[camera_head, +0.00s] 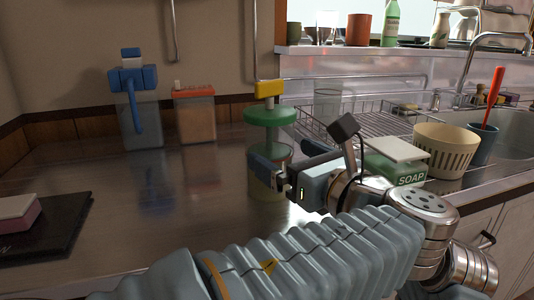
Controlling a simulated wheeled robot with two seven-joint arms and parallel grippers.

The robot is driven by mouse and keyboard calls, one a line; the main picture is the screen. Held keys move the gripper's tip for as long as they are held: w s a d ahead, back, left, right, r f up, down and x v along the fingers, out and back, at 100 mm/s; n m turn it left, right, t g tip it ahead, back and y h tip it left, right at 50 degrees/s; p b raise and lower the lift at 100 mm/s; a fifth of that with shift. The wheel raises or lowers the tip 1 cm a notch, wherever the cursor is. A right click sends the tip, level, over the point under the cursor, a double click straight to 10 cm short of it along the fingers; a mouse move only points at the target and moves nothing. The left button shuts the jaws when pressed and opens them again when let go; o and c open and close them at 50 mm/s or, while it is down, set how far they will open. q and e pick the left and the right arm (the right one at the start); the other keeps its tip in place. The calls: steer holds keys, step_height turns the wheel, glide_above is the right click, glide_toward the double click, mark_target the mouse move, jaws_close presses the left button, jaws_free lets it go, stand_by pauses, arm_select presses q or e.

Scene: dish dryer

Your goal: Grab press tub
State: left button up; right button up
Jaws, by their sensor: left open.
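The press tub appears to be the clear tub with a green lid (270,117) and a yellow knob on top. It stands upright on the metal counter in the middle of the head view. My left gripper (272,174) is at the tub's lower body, below the green lid, with its jaws open. The gripper and wrist cover part of the tub's body and its right side. I cannot tell whether the fingers touch it. My right gripper is not in view.
A soap box (397,163), cream colander (446,150) and wire rack (372,124) stand to the right. A blue-handled container (138,115) and red-lidded tub (195,115) stand at the back left. A sponge (17,212) lies front left. The counter's left-middle (110,190) is clear.

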arm_select(q)
steer(key=x, duration=0.5)
steer(key=shift+w+a+r, duration=0.2)
steer(key=shift+w+r, duration=0.05)
steer(key=c, duration=1.4)
steer(key=shift+r, duration=0.15)
